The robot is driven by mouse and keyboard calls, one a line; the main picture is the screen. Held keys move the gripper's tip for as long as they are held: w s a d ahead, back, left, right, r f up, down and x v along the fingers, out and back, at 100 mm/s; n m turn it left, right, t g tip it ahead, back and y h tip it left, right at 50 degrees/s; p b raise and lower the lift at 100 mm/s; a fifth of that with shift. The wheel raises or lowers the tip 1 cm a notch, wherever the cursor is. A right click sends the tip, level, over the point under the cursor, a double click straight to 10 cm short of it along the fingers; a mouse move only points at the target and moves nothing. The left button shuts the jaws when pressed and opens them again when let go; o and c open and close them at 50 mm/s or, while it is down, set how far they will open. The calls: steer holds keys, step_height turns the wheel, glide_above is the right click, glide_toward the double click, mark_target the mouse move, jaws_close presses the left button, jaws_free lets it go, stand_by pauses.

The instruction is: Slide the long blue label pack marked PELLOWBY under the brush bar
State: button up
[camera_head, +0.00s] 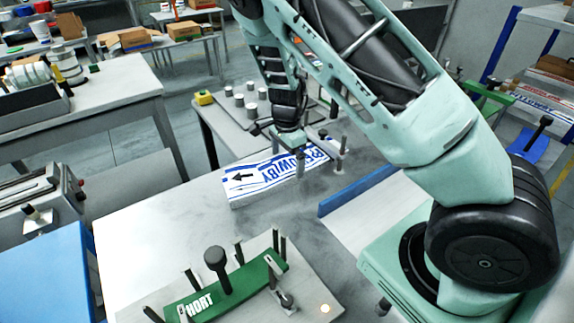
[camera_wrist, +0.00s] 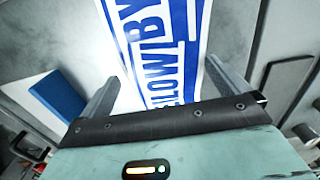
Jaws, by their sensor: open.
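The long label pack (camera_head: 262,178), white with blue PELLOWBY lettering and a black arrow, lies flat on the grey table. My gripper (camera_head: 298,165) is over its right part, fingers pointing down. In the wrist view the pack (camera_wrist: 158,45) runs between the two open fingers of my gripper (camera_wrist: 165,88), one by each long edge. I cannot tell whether either finger touches it. The pack's far-right end is partly hidden by my gripper. I cannot clearly make out a brush bar.
A green bar reading "HORT" (camera_head: 205,300), with a black knob and posts, stands at the front. A low blue strip (camera_head: 358,190) edges a pale board right of the pack. Metal posts (camera_head: 341,155) stand by its right end. Bare table lies left-front of the pack.

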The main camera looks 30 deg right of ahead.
mark_target(289, 166)
steer(key=shift+f, duration=1.7)
steer(key=c, duration=1.3)
steer(key=shift+d, duration=0.35)
steer(key=shift+c, duration=0.2)
steer(key=o, duration=1.3)
steer(key=shift+o, duration=0.2)
steer(key=shift+r, duration=0.15)
step_height(289, 166, up, 17)
steer(key=shift+r+b, duration=0.15)
steer(key=shift+b, duration=0.25)
